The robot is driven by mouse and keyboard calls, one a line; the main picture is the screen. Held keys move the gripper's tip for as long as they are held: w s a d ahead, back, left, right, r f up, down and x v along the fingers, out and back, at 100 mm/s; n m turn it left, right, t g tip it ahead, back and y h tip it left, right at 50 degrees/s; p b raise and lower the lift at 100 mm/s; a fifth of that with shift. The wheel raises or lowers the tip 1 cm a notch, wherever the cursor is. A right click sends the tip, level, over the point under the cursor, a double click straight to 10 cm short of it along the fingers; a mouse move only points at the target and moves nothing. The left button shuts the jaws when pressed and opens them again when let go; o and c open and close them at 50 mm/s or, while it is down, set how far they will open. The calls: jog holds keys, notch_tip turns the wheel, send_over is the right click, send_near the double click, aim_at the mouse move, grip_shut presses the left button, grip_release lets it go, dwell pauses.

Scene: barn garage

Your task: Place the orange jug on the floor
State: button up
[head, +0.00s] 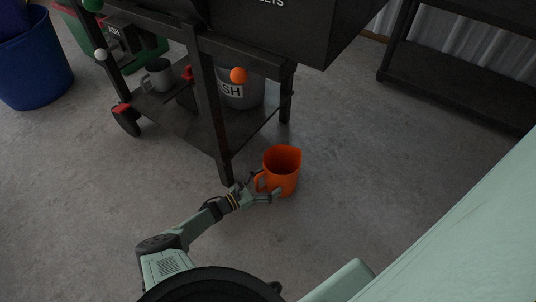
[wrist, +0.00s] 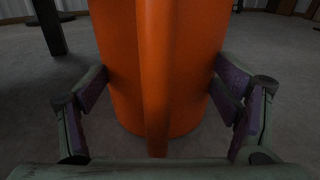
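The orange jug (head: 285,180) stands upright, open top up, at the middle of the head view, just right of the cart's front leg. Its handle points left toward my gripper (head: 267,188). In the wrist view the jug (wrist: 190,70) fills the middle, with the handle running down its front.
A dark cart (head: 200,125) with a lower shelf stands behind the jug, holding a grey jug (head: 159,76) and a grey bin (head: 240,95). A blue bin (head: 35,70) is at far left, a black shelf rack (head: 455,80) at right. Floor right of the jug is clear.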

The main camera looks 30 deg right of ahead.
jog(key=o, duration=0.3)
jog(key=shift+o, duration=0.2)
jog(key=shift+a+r+p, duration=0.2)
jog(key=shift+r+p, duration=0.1)
jog(key=a+p, duration=0.1)
jog(key=a, duration=1)
jog(key=shift+a+f, duration=0.1)
jog(key=shift+a, duration=0.25)
